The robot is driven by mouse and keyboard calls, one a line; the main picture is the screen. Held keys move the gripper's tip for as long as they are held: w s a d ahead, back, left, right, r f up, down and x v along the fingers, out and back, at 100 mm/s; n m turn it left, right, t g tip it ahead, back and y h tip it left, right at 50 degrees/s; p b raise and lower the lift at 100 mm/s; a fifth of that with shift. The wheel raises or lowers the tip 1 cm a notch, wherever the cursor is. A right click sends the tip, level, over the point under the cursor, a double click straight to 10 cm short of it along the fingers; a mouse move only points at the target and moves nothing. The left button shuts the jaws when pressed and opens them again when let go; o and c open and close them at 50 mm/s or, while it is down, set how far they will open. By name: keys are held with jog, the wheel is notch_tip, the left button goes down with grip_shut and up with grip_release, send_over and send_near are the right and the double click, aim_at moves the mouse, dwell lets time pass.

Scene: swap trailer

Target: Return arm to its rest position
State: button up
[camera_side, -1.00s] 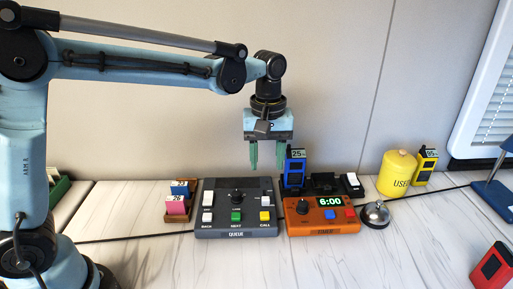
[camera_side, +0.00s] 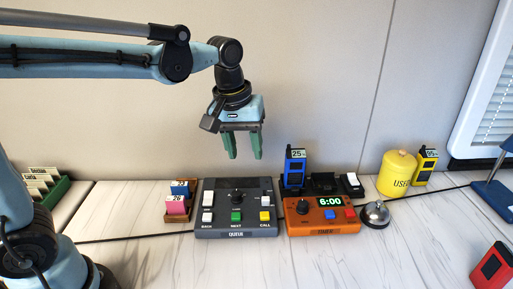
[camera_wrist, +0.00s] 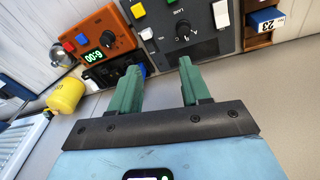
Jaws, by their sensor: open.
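My gripper (camera_side: 243,146) hangs above and behind the grey QUEUE box in the side view, its two green fingers apart with nothing between them. In the wrist view my gripper (camera_wrist: 158,72) also shows open and empty. It touches nothing. My blue arm reaches in from the left, raised high over the counter.
Below stand the grey QUEUE box (camera_side: 237,232) and the orange timer (camera_side: 313,228) reading 6:00. A blue device (camera_side: 294,170) marked 25 stands in a black dock. A yellow canister (camera_side: 397,174), a bell (camera_side: 375,213) and a red device (camera_side: 492,266) are to the right.

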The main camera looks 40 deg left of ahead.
jog(key=s+a+f+m+t, duration=0.3)
jog(key=s+a+m+t, duration=0.2)
jog(key=s, duration=0.4)
jog(key=shift+s+f+m, duration=0.25)
jog(key=shift+f+m, duration=0.15)
jog(key=shift+m, duration=0.3)
